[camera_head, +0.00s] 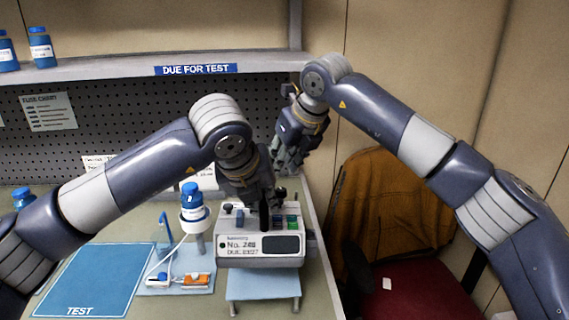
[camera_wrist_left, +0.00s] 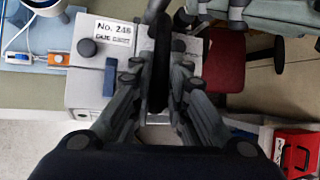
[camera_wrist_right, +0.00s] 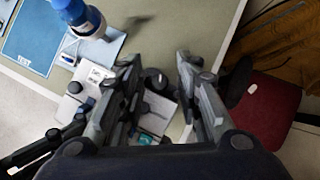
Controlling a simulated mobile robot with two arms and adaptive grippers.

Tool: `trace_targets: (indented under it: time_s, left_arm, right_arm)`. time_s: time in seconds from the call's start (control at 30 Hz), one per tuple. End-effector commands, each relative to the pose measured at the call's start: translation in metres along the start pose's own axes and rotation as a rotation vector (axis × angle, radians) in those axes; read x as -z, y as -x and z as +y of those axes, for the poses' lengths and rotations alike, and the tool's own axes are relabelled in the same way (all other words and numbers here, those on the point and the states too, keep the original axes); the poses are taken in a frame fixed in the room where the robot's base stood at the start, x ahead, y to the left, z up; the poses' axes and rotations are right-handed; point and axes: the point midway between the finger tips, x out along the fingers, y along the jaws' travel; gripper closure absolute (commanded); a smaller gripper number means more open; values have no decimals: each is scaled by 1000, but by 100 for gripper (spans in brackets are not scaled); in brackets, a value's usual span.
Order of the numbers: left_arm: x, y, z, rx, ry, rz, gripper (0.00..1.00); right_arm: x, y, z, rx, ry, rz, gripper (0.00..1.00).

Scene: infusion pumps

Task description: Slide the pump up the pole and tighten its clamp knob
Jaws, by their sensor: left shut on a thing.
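The pump (camera_head: 235,258) is a white box labelled "No. 248" with a dark window. It sits upright on a light blue stand (camera_head: 262,284). My left gripper (camera_head: 262,200) is above the pump, shut on a black handle-like bar (camera_head: 265,217) at its top. My right gripper (camera_head: 287,158) is open and empty, higher and behind the left one. The right wrist view shows a dark round knob (camera_wrist_right: 156,80) between its fingers, below them. I cannot make out a pole.
A blue-capped bottle (camera_head: 192,198) stands in a white holder left of the pump, beside an orange device (camera_head: 196,280). A blue "TEST" mat (camera_head: 90,280) is bare. A shelf (camera_head: 130,68) runs behind; a chair with a brown jacket (camera_head: 385,205) stands right.

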Motion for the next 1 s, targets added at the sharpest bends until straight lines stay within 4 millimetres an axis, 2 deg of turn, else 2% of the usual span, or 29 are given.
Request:
trace_targets:
  time_s: [0.03, 0.23, 0.27, 0.33, 0.73, 0.87, 1.0]
  left_arm:
    - [-7, 5, -1, 6, 11, -17, 100]
    - [-7, 5, -1, 7, 11, -17, 100]
    - [-7, 5, -1, 7, 11, -17, 78]
    - [-6, 5, -1, 6, 9, -15, 62]
    - [-2, 5, -1, 3, 2, -7, 62]
    - [-3, 21, -1, 4, 3, -8, 62]
    - [-3, 51, 0, 4, 2, -11, 62]
  right_arm:
    - [0, 1, 0, 0, 0, 0, 68]
    - [0, 0, 0, 0, 0, -1, 68]
    - [0, 0, 0, 0, 0, -1, 68]
    - [0, 0, 0, 0, 0, -1, 68]
    - [0, 0, 0, 0, 0, -1, 68]
    - [0, 0, 0, 0, 0, -1, 68]
    - [0, 0, 0, 0, 0, -1, 68]
